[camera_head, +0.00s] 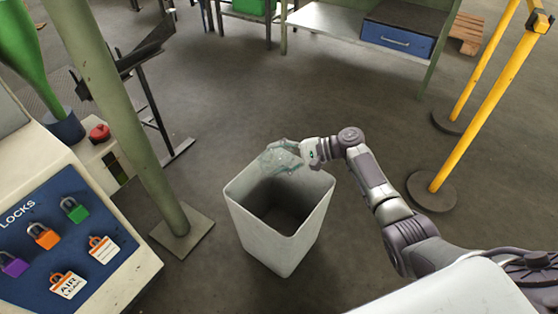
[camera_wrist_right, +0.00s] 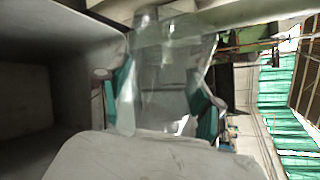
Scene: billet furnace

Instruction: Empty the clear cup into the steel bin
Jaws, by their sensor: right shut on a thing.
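The steel bin (camera_head: 262,243) is a tall, pale grey, open-topped bin standing on the floor in the middle of the head view. Its inside looks dark and its bottom is shaded. My right gripper (camera_head: 284,156) is over the bin's far rim, shut on the clear cup (camera_head: 272,161). The cup is see-through and faint, and seems tilted over the bin opening. In the right wrist view, the cup (camera_wrist_right: 160,75) sits between the teal finger pads, beside the bin's wall (camera_wrist_right: 150,160). I cannot tell what is in the cup. My left gripper is not in view.
A green post (camera_head: 130,125) stands left of the bin, beside a lock board (camera_head: 62,245) with several coloured locks. Yellow posts (camera_head: 480,110) on round bases stand at the right. A workbench (camera_head: 335,20) with a blue drawer is at the back. Floor behind the bin is clear.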

